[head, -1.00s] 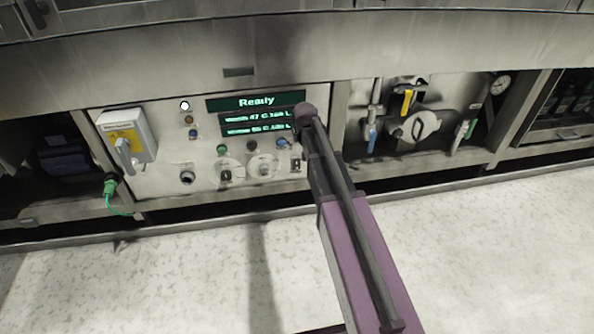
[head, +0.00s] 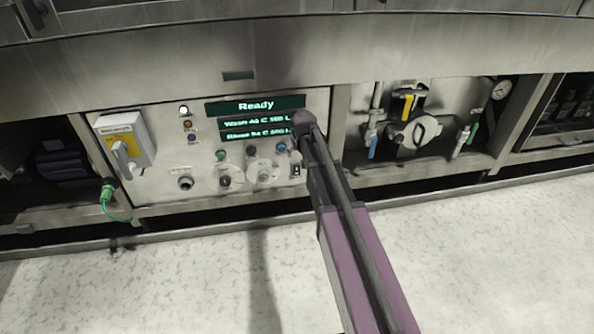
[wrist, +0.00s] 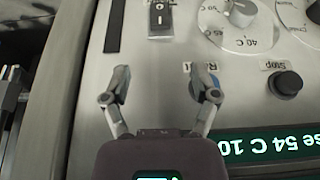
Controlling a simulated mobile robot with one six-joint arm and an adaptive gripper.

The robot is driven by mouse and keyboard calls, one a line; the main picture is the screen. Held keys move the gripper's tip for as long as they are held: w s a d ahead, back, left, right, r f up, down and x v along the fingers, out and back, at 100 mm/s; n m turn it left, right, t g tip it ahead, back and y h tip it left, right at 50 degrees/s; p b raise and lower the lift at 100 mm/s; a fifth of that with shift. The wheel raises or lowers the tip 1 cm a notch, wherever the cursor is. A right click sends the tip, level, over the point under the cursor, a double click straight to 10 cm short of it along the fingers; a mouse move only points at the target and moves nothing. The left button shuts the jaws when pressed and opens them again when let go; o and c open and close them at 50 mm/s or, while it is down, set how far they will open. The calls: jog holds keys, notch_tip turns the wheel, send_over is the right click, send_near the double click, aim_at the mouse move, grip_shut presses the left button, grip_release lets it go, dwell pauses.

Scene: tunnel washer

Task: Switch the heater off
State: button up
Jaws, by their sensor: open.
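A black rocker switch (wrist: 160,18) with white markings sits on the steel control panel (wrist: 85,100), at the top of the wrist view. It also shows in the head view (head: 296,170), low on the panel just left of my arm. Its label is not readable. My gripper (wrist: 163,76) is open and empty, with its fingers spread in front of the panel. The switch lies beyond the fingertips in the picture, roughly in line with the gap. In the head view my arm hides most of the gripper. I cannot tell whether the fingers touch the panel.
A blue button (wrist: 205,84) is partly behind the right finger, and a black Stop button (wrist: 286,84) is further right. A 40 C dial (wrist: 242,14) is beside the switch. The display (head: 256,105) reads Ready. A grey-yellow isolator box (head: 125,138) is at left.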

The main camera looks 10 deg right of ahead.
aim_at(297, 168)
jog(key=shift+b+x, duration=5.4)
jog(key=shift+x, duration=0.7)
grip_shut()
